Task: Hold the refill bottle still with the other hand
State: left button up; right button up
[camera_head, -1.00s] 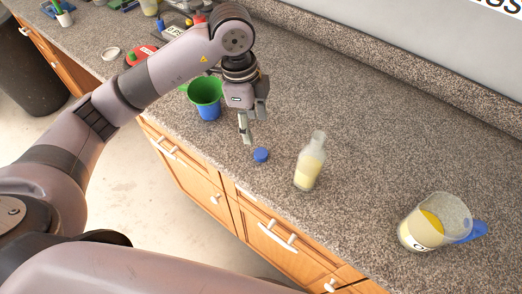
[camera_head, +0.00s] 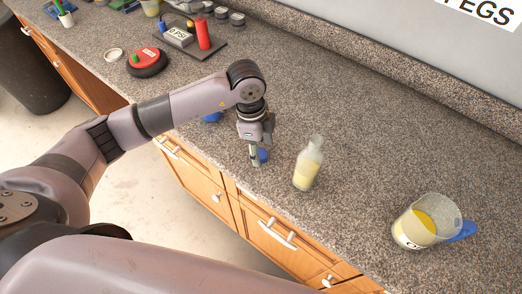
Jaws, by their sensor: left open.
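The refill bottle (camera_head: 308,165) stands upright on the speckled counter, clear with pale yellow liquid in its lower part. My left gripper (camera_head: 256,162) is open and points down, just left of the bottle and apart from it. A blue cap (camera_head: 263,156) lies on the counter by its fingertips and is partly hidden by them. I cannot tell whether the fingers touch the cap. My right gripper is not in view.
A clear jug (camera_head: 427,222) with yellow liquid and a blue handle stands to the right. A blue container (camera_head: 212,117) is mostly hidden behind my left arm. A red-and-black round item (camera_head: 146,62) sits farther back. The counter behind the bottle is clear.

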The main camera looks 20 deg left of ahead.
pick_arm(q)
jog(key=shift+f, duration=0.7)
jog(key=c, duration=0.8)
